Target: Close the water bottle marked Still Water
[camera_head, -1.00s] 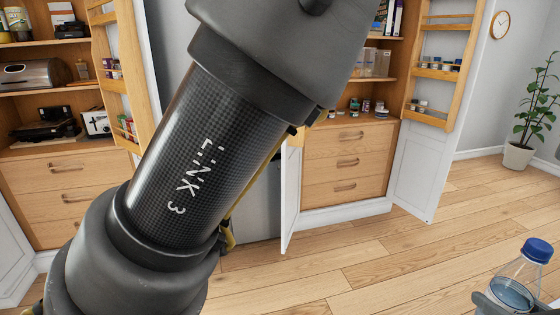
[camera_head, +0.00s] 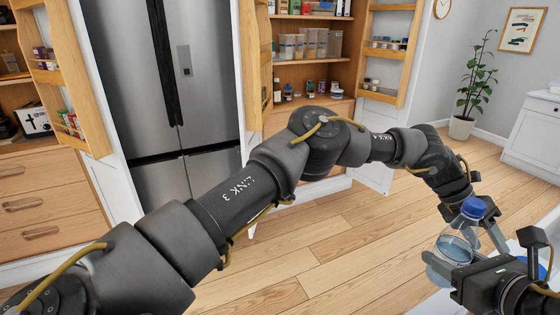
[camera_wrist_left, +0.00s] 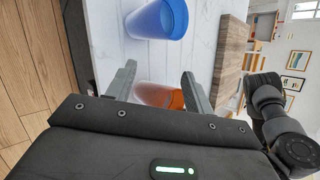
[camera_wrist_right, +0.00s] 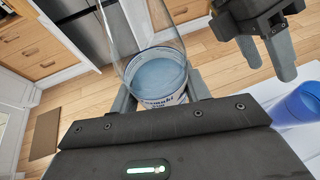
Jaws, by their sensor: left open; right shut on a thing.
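A clear bottle (camera_head: 457,243) with a blue cap (camera_head: 473,208) on its top stands upright in my right gripper (camera_head: 452,261). The right wrist view shows the bottle's lower part (camera_wrist_right: 160,80), with water and a partly hidden label, between the fingers. The label does not read clearly as Still Water. My left gripper (camera_head: 484,232) is open beside the bottle, close to the cap in the head view. In the right wrist view the left gripper (camera_wrist_right: 265,50) is right of the bottle, apart from it. The left wrist view shows no bottle between its fingers.
A blue cup (camera_wrist_left: 157,18) and an orange cup (camera_wrist_left: 158,95) stand on a white marbled counter (camera_wrist_left: 110,45) beside a wooden board (camera_wrist_left: 232,60). The blue cup also shows in the right wrist view (camera_wrist_right: 298,105). A fridge (camera_head: 180,90) and open cupboards stand behind; the floor between is clear.

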